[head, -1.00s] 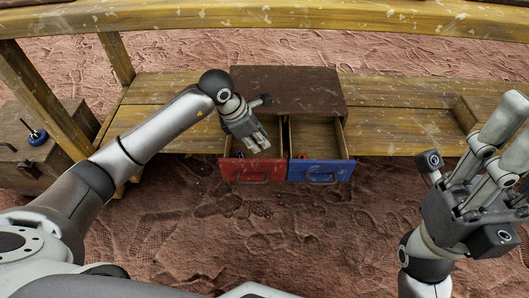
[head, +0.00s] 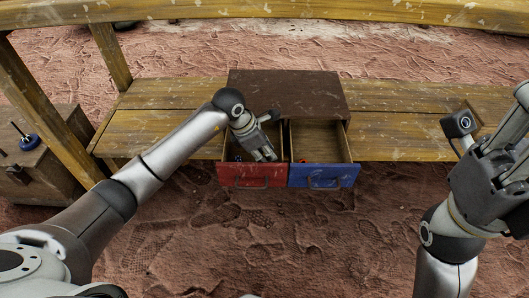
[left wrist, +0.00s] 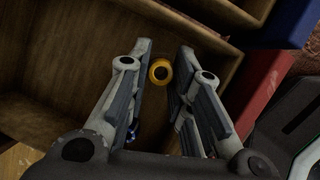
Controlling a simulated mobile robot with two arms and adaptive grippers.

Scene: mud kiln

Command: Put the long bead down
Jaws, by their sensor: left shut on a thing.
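My left gripper (head: 265,154) reaches down into the open red drawer (head: 252,176). The left wrist view shows its two fingers (left wrist: 163,75) on either side of a yellow-orange bead (left wrist: 160,71) with a dark hole, seen end-on. I take this for the long bead; its length does not show from this angle. The gripper is shut on it, above the wooden drawer floor. In the head view the bead is hidden by the hand. My right gripper (head: 510,160) is at the right edge, away from the drawers, its fingertips partly cut off.
The open blue drawer (head: 323,176) is beside the red one, with a small red thing (head: 302,161) inside. A small blue thing (head: 238,158) lies in the red drawer. The brown cabinet (head: 287,90) stands behind on the wooden bench (head: 390,136).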

